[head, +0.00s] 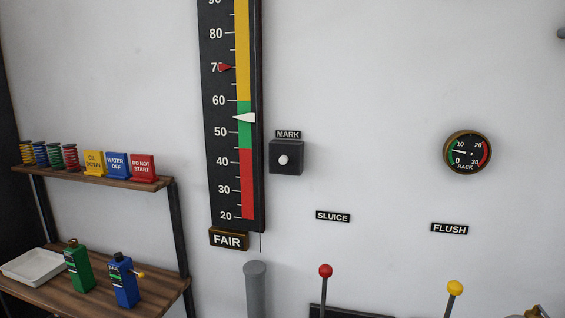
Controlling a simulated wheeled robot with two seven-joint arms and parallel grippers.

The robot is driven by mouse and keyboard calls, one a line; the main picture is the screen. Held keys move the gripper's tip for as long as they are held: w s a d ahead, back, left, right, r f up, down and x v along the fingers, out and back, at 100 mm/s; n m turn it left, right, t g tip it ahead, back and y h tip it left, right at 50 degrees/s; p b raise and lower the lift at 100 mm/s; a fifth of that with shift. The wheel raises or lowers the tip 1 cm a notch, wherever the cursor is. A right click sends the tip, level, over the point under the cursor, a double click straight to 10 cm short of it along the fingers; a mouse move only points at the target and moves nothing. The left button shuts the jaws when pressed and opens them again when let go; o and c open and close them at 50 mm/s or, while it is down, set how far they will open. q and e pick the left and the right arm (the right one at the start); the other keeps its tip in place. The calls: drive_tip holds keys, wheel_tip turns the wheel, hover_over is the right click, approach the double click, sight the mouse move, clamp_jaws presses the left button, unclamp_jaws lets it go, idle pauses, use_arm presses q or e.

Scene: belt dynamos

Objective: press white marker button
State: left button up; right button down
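The white marker button (283,160) is a small round knob on a dark square box (287,168) on the wall. A plate reading MARK (288,134) sits just above the box. To its left stands a tall vertical gauge (230,120) with red, green and yellow bands. A red pointer (224,67) is at 70 on the scale's left side. Neither of my grippers shows in the head view.
Red-knobbed (325,271) and yellow-knobbed (455,288) levers rise below the SLUICE and FLUSH plates. A round RACK dial (467,152) is at right. At left, a wooden shelf (100,177) holds springs and signs; green (78,268) and blue (124,282) cans stand below. The wall around the button is clear.

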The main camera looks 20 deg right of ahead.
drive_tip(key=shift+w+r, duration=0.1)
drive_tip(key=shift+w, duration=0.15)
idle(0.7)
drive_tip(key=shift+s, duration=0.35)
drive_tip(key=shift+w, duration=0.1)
